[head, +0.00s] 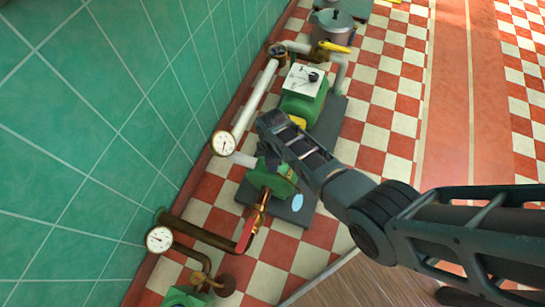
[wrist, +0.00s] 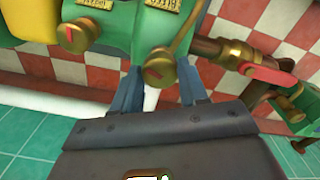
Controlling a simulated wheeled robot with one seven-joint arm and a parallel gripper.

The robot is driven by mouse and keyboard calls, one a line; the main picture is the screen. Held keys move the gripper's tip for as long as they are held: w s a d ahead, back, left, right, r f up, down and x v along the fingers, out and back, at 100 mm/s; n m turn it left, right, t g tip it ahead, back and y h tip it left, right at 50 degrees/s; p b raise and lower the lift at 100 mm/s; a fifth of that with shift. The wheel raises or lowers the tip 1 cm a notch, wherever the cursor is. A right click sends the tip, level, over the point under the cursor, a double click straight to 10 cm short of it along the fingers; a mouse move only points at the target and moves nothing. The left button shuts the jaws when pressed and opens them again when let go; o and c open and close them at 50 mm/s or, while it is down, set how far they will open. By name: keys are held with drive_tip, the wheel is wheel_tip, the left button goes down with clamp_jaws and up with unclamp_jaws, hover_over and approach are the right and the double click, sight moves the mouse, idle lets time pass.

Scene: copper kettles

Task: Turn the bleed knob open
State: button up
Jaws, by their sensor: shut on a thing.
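The bleed knob (wrist: 160,67) is a small brass knob with a red mark, in the wrist view below an upside-down label plate (wrist: 162,4) on the green pump body (wrist: 140,32). My gripper (wrist: 160,78) has its two dark blue fingers on either side of this knob and is shut on it. A second brass knob (wrist: 76,37) with a red mark sits to the left, below another label plate. In the head view my gripper (head: 271,156) reaches down to the green pump (head: 270,181), and the arm hides the knob there.
A brass valve with a red lever (wrist: 274,75) is right of the pump in the wrist view. In the head view, white pipes (head: 256,95), gauges (head: 223,143) and a second green unit (head: 303,102) stand along the tiled wall. The checkered floor (head: 385,107) to the right is clear.

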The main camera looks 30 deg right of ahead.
drive_tip(key=shift+n+p, duration=0.3)
drive_tip(key=shift+n, duration=1.6)
drive_tip(key=o, duration=1.1)
drive_tip(key=shift+c, duration=0.2)
wheel_tip(320, 180, up, 8)
drive_tip(key=p, duration=0.3)
drive_tip(key=shift+f+p, duration=0.1)
drive_tip(key=shift+p, duration=0.2)
